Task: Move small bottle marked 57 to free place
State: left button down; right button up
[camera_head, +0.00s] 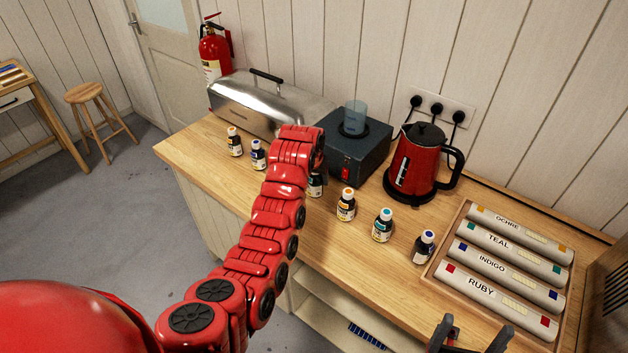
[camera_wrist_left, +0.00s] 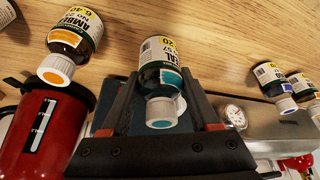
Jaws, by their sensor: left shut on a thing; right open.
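The small bottle marked 57 (camera_wrist_left: 161,62) has a white cap and a teal label band, and sits between the fingers of my left gripper (camera_wrist_left: 158,100) in the left wrist view. My left gripper is shut on it. In the head view my red left arm hides the gripper's fingers, and only part of a dark bottle (camera_head: 315,185) shows beside the arm, in the row on the counter. I cannot tell whether the held bottle touches the wood. My right gripper (camera_head: 470,338) is open and empty at the bottom right, by the counter's front edge.
Other small bottles stand in the row: two at left (camera_head: 235,142), (camera_head: 257,155), and an amber one (camera_head: 346,205), a teal-capped one (camera_head: 382,227) and a blue-capped one (camera_head: 424,247) at right. Behind are a steel box (camera_head: 265,103), a dark device (camera_head: 358,145), a red kettle (camera_head: 415,165); right, a roll tray (camera_head: 437,262).

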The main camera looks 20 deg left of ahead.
aim_at(314, 183)
pick_arm(q)
jog(key=shift+w+a, duration=0.4)
jog(key=shift+w, duration=0.3)
jog(key=shift+f+p, duration=0.1)
jog(key=shift+p, duration=0.25)
notch_tip(314, 183, down, 3)
jog(key=shift+s+r+p, duration=0.1)
jog(key=shift+r+p, duration=0.05)
jog(key=shift+p, duration=0.95)
jog(key=shift+f, duration=0.65)
jog(key=shift+c, duration=0.6)
grip_release()
jog(key=shift+r, duration=0.1)
